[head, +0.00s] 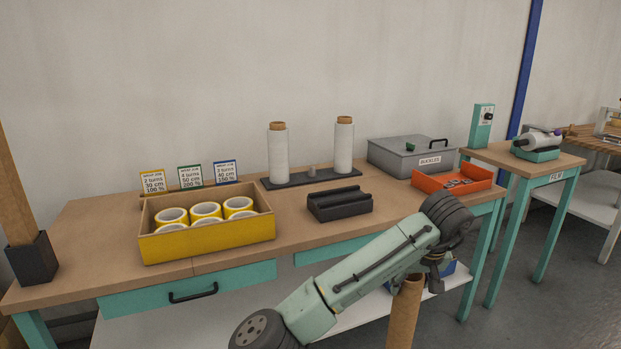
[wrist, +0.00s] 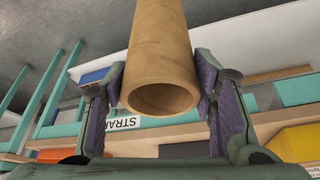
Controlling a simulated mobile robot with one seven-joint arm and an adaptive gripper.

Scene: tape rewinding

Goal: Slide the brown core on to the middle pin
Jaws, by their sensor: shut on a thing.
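The brown core (head: 404,312) is a cardboard tube held by my gripper in front of the bench's right part. In the wrist view the core (wrist: 160,55) sits between the two purple-padded fingers, its open end facing the camera. The middle pin (head: 312,171) is a short grey stub on the dark base plate (head: 287,182). It stands bare between two white wrapped rolls (head: 278,155) (head: 344,147). The core is well apart from the pin, lower and nearer the camera.
A black cradle (head: 340,204) lies in front of the base plate. A yellow-fronted box (head: 208,248) of tape rolls stands left. A grey BUCKLES box (head: 410,160) and an orange tray (head: 452,184) stand right. Three cards (head: 190,177) stand at the back left.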

